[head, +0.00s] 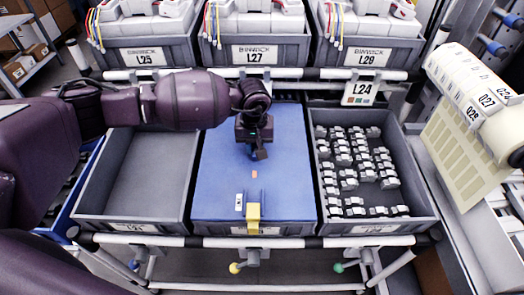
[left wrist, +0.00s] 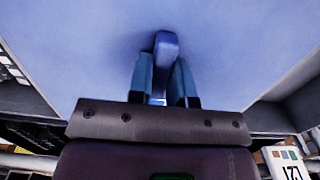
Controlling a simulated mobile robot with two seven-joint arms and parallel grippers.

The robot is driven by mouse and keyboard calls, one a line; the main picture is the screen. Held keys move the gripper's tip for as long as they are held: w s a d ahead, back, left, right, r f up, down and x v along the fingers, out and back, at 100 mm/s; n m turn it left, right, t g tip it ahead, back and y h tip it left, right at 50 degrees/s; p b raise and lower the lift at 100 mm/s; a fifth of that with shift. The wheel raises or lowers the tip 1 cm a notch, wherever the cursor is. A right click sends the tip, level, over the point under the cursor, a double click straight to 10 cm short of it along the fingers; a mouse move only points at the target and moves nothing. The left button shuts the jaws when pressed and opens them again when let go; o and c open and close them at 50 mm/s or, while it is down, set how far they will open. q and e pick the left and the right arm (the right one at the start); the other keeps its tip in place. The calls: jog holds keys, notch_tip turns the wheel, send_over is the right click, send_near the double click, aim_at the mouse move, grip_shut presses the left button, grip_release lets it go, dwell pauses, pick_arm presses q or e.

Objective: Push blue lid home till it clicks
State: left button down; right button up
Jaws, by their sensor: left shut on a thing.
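The blue lid (head: 222,170) covers the middle grey bin (head: 205,228). It also fills most of the left wrist view (left wrist: 60,60). I cannot tell whether its edges sit fully down. A yellow latch-like piece (head: 253,217) is at the lid's front edge, with a small white label (head: 239,202) beside it. My left gripper (head: 258,152) is over the rear middle of the lid. In the left wrist view its fingers are shut on the lid's raised blue handle (left wrist: 166,42). The gripper hides the handle in the head view. My right gripper is not in view.
An empty grey bin (head: 137,180) stands left of the lid. A bin of small grey parts (head: 425,210) stands right. Bins L25, L27 and L29 (head: 255,55) line the rack behind. A cream panel with labels (head: 460,145) is at far right.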

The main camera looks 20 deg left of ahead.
aim_at(255, 146)
pick_arm(q)
jog(key=shift+s+a+f, duration=0.1)
jog(key=shift+s+f, duration=0.15)
jog(key=shift+f, duration=0.25)
jog(key=shift+w+r+p, duration=0.2)
jog(key=shift+r+p, duration=0.3)
jog(key=shift+r, duration=0.7)
jog(key=shift+w+r+p, duration=0.15)
jog(key=shift+r+p, duration=0.45)
jog(key=shift+r, duration=2)
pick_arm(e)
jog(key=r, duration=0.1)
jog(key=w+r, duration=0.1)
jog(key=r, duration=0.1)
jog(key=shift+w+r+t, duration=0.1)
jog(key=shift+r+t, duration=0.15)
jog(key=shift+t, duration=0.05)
